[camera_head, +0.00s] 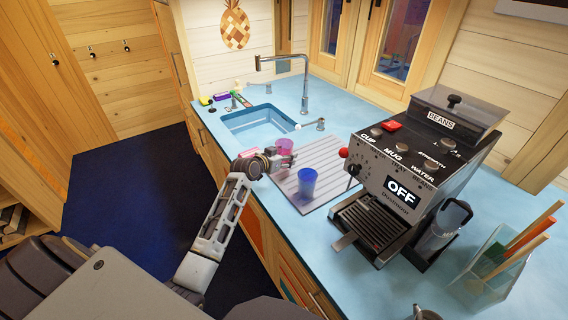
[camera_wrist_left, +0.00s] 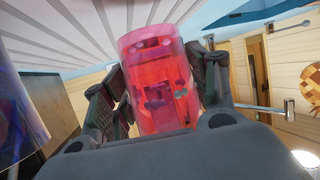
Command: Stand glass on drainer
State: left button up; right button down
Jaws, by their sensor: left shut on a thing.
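A pink-red see-through glass (camera_head: 285,147) is held in my left gripper (camera_head: 268,158), close to the left side of the drainer. In the left wrist view the glass (camera_wrist_left: 158,80) sits between the two fingers of the gripper (camera_wrist_left: 160,105), which press on its sides. The ribbed grey drainer (camera_head: 330,157) lies on the blue counter right of the sink. A blue glass (camera_head: 307,183) stands on the drainer. I cannot tell whether the pink glass touches the drainer. My right gripper does not show.
A coffee machine (camera_head: 400,190) stands right of the drainer. The sink (camera_head: 258,122) with its tall tap (camera_head: 305,85) is behind and left. The back part of the drainer is clear.

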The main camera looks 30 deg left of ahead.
pick_arm(q)
jog(key=shift+f, duration=1.75)
jog(key=shift+f, duration=0.15)
jog(key=o, duration=1.2)
jog(key=shift+s, duration=0.1)
jog(key=shift+b+v, duration=0.4)
jog(key=shift+v, duration=5.55)
